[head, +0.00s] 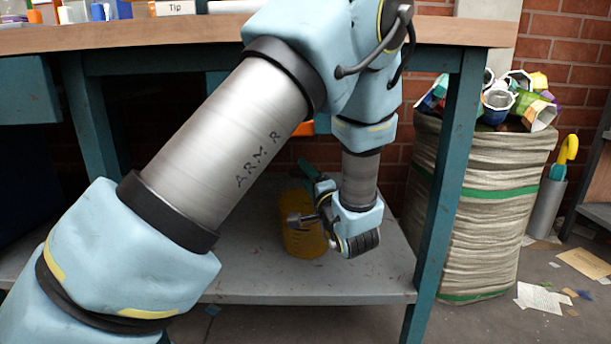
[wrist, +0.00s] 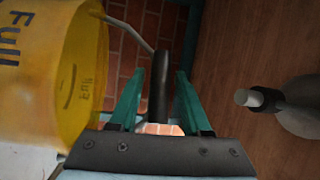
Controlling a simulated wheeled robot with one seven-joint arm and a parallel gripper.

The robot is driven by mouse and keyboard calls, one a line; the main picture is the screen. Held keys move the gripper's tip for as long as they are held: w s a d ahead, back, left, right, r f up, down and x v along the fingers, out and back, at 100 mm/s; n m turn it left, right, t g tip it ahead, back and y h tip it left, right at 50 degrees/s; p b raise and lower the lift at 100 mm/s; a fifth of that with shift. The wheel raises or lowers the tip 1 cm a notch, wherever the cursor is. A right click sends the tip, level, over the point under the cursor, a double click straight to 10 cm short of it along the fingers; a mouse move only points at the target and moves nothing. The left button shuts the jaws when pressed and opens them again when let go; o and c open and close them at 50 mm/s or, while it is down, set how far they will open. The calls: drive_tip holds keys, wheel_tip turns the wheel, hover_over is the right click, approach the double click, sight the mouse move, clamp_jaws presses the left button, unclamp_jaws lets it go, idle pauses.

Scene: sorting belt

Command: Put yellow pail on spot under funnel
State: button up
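The yellow pail (head: 303,238) stands on the grey lower shelf under the bench, partly hidden behind my gripper. In the wrist view the yellow pail (wrist: 45,70) fills the left side, with dark "Full" lettering. Its wire handle carries a black grip (wrist: 158,88). My gripper (wrist: 158,78) has its two green fingers on either side of that black grip, with narrow gaps showing on both sides. In the head view my gripper (head: 316,182) is beside the pail's top. I cannot make out a funnel for certain, nor the spot under it.
A bare part of the lower shelf (head: 385,280) lies right of the pail. A bench leg (head: 446,190) stands at its right. A large sack of cups (head: 468,200) is beyond. A grey rounded object with a pale tip (wrist: 300,105) is at right in the wrist view.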

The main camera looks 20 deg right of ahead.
drive_tip(key=shift+o, duration=0.7)
drive_tip(key=shift+r, duration=0.2)
drive_tip(key=s+f+p, duration=0.1)
drive_tip(key=s+p, duration=0.3)
drive_tip(key=s, duration=0.8)
drive_tip(key=shift+a+f, duration=0.2)
drive_tip(key=shift+f, duration=0.2)
